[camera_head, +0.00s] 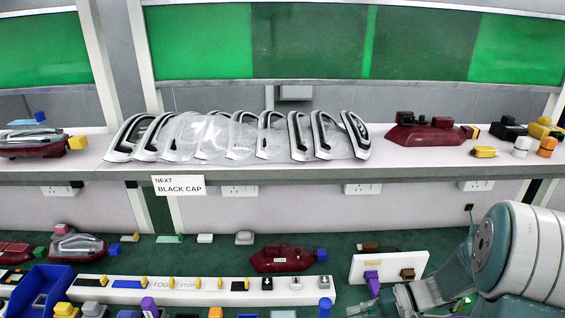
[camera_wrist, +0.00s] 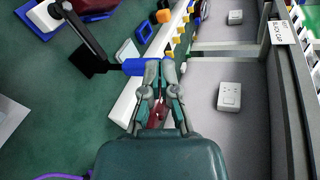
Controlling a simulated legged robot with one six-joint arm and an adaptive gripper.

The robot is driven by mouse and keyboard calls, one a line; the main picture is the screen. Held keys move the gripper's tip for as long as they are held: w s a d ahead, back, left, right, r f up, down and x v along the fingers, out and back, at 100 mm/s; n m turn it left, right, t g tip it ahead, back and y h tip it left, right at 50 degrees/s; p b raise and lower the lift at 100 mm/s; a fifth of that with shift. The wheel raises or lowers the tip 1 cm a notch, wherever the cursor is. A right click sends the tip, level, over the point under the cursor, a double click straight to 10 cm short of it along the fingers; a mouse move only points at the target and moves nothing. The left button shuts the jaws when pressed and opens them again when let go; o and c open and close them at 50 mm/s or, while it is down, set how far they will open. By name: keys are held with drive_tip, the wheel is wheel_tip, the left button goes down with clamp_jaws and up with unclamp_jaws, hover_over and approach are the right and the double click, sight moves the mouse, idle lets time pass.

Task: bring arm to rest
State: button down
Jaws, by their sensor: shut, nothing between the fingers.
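My arm (camera_head: 505,250) comes in at the lower right of the head view, with its large rounded joint in front of the shelf. My gripper (camera_head: 362,304) shows low at the bottom edge, in front of a white board (camera_head: 420,262). In the wrist view my gripper (camera_wrist: 160,68) is shut and empty, its two fingers together. The same lamp part lies on the green bench in the head view (camera_head: 282,259).
A white shelf (camera_head: 423,160) carries several clear lamp covers (camera_head: 203,135) and dark red lamp parts (camera_head: 424,131). A sign (camera_head: 179,185) reads "NEXT BLACK CAP". A white rail (camera_head: 240,293) with small parts and a blue bin (camera_head: 38,290) are on the green bench (camera_head: 215,258).

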drive_tip(key=s+r+n+t+h, duration=0.3)
drive_tip(key=s+r+t+h, duration=0.2)
drive_tip(key=s+r+h, duration=0.8)
wheel_tip(320, 180, up, 3)
drive_tip(key=shift+s+a+f+h, duration=0.1)
drive_tip(key=shift+s+a+h, duration=0.25)
drive_tip(key=shift+a, duration=0.1)
drive_tip(key=shift+a, duration=0.1)
idle(0.3)
